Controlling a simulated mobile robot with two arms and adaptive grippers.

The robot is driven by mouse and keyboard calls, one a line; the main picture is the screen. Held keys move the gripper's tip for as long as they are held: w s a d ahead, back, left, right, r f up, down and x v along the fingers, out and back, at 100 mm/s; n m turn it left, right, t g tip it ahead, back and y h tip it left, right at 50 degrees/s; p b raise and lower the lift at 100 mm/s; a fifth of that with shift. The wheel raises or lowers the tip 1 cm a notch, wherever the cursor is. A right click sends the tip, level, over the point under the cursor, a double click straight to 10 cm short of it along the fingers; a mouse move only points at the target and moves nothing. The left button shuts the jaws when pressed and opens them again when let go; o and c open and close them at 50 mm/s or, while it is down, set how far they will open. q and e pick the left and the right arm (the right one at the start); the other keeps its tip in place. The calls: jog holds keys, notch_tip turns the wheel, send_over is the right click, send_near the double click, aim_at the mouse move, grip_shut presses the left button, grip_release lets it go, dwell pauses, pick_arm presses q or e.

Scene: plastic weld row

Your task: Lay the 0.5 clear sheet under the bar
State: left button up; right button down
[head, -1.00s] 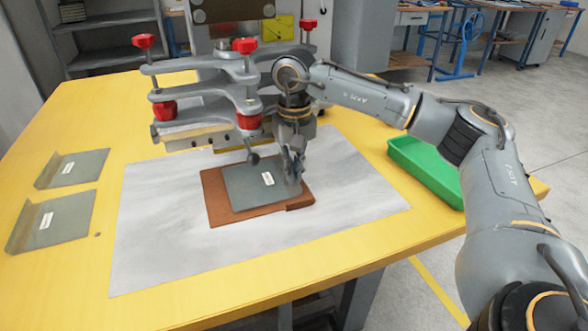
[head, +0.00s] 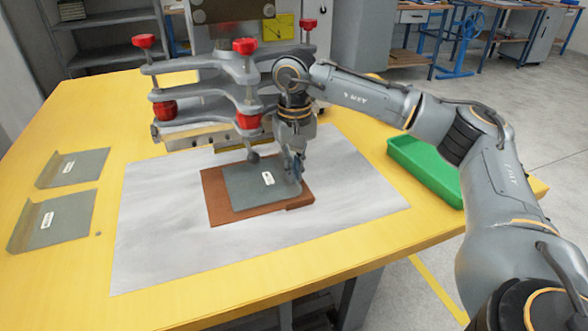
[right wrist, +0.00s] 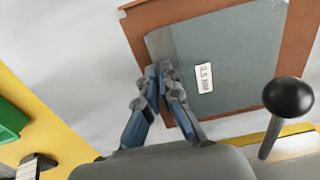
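A grey, see-through-looking sheet (head: 255,188) with a small white label lies over a brown board (head: 222,212) in front of the press. My right gripper (head: 294,172) is at the sheet's right edge. In the right wrist view its fingertips (right wrist: 159,70) are close together on that edge, pinching it. The press's grey bar (head: 200,140) runs behind the sheet, partly hidden by the clamp frame. My left gripper is out of view.
Two more labelled grey sheets with bent edges, one farther (head: 72,168) and one nearer (head: 52,222), lie at the left of the yellow table. A green tray (head: 425,170) stands at the right. A black ball-ended lever (right wrist: 288,97) stands close to the sheet. The pale mat's front is clear.

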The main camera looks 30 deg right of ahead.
jog(key=shift+f, duration=0.1)
dwell(0.7)
jog(key=c, duration=1.4)
grip_release()
jog(key=shift+c, duration=0.2)
jog(key=shift+p, duration=0.3)
